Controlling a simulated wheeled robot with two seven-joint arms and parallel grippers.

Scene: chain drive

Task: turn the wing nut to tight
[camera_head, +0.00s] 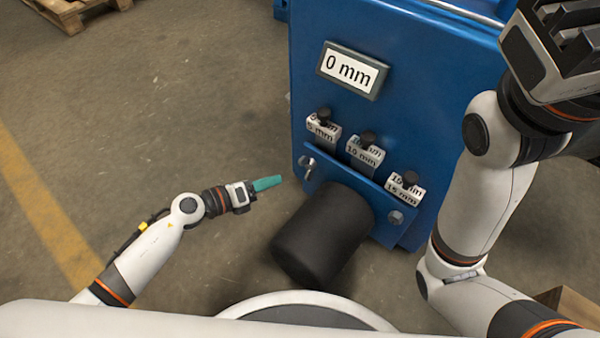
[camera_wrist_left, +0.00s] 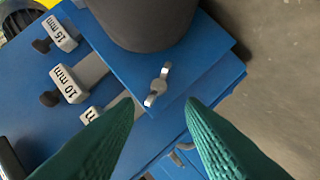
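A silver wing nut (camera_head: 309,167) sits on the left end of the small blue motor plate (camera_head: 345,187), on the front of the blue machine. It shows in the left wrist view (camera_wrist_left: 158,84), its wings slanted, just beyond the fingertips and between their lines. My left gripper (camera_head: 266,183) with teal fingers is to the left of the nut in the head view. In the left wrist view its fingers (camera_wrist_left: 157,107) are apart with nothing between them. My right gripper (camera_head: 572,30) is raised at the top right, away from the nut; its fingertips are cut off or unclear.
A dark cylindrical motor (camera_head: 323,234) sticks out beside the nut. A display (camera_head: 352,70) reads "0 mm". Labelled blocks (camera_head: 364,153) with black knobs hang above the plate. A second metal piece (camera_wrist_left: 182,154) shows low in the wrist view. Floor left of the machine is clear.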

